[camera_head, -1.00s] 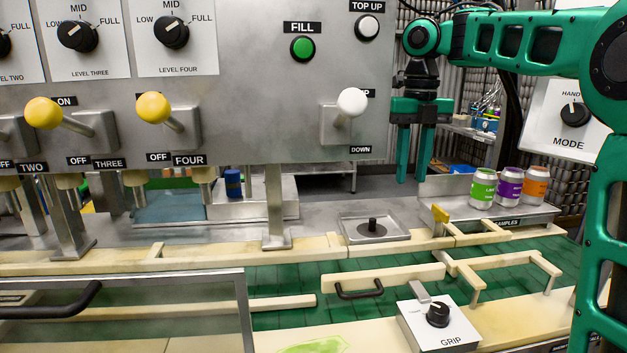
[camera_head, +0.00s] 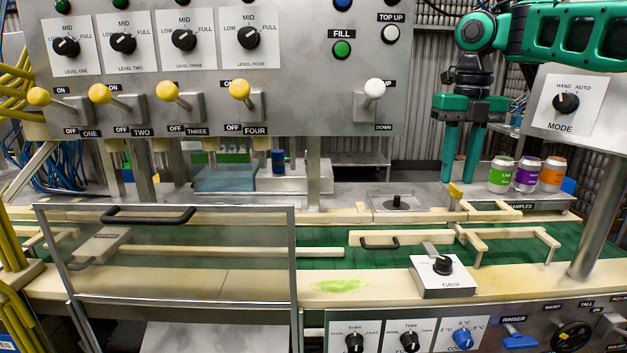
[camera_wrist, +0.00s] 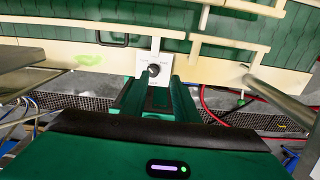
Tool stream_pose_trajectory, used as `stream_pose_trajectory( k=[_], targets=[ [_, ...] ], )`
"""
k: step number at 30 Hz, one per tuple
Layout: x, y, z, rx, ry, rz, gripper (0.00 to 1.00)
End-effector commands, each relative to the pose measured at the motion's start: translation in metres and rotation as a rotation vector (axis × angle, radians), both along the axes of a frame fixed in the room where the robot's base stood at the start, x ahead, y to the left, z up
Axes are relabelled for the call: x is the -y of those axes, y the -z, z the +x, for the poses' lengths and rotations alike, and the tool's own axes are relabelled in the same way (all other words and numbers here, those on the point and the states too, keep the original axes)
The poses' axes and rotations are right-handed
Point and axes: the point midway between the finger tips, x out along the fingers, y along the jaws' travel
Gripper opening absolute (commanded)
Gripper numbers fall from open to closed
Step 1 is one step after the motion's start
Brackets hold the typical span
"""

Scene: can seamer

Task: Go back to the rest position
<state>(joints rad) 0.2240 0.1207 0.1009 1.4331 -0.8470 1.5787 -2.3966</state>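My gripper (camera_head: 459,180) hangs pointing down at the right in the head view, in front of the grey wall and above the machine's deck. Its two green fingers stand apart with nothing between them, so it is open and empty. In the wrist view my gripper (camera_wrist: 154,92) also shows its fingers apart, on both sides of the white GRIP box (camera_wrist: 153,66) seen beyond them. My green arm reaches in from the upper right of the head view.
The panel with yellow levers (camera_head: 239,90) fills the upper left. Sample cans (camera_head: 526,174) stand right of my gripper, near the MODE box (camera_head: 566,103). The GRIP box (camera_head: 442,276) sits on the front ledge. A clear guard (camera_head: 170,250) and a metal post (camera_head: 600,215) stand in front.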

Motion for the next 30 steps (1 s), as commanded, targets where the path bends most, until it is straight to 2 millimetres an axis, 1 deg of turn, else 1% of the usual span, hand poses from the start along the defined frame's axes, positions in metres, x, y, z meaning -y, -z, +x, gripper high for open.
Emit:
stream_pose_trajectory(
  k=[6,11,14,17,23,24,29,30],
  targets=[
    [-0.001,0.01,-0.017,-0.012,0.253,0.021,0.27],
    [0.003,0.019,-0.031,-0.021,0.477,0.035,0.27],
    [0.007,0.027,-0.042,-0.03,0.648,0.046,0.27],
    [0.013,0.037,-0.057,-0.041,0.872,0.057,0.27],
    [0.035,0.071,-0.102,-0.071,1.502,0.076,0.27],
    [0.04,0.078,-0.112,-0.076,1.637,0.076,0.27],
    [0.061,0.112,-0.156,-0.092,2.163,0.075,0.27],
    [0.067,0.121,-0.168,-0.096,2.294,0.07,0.27]
  ],
)
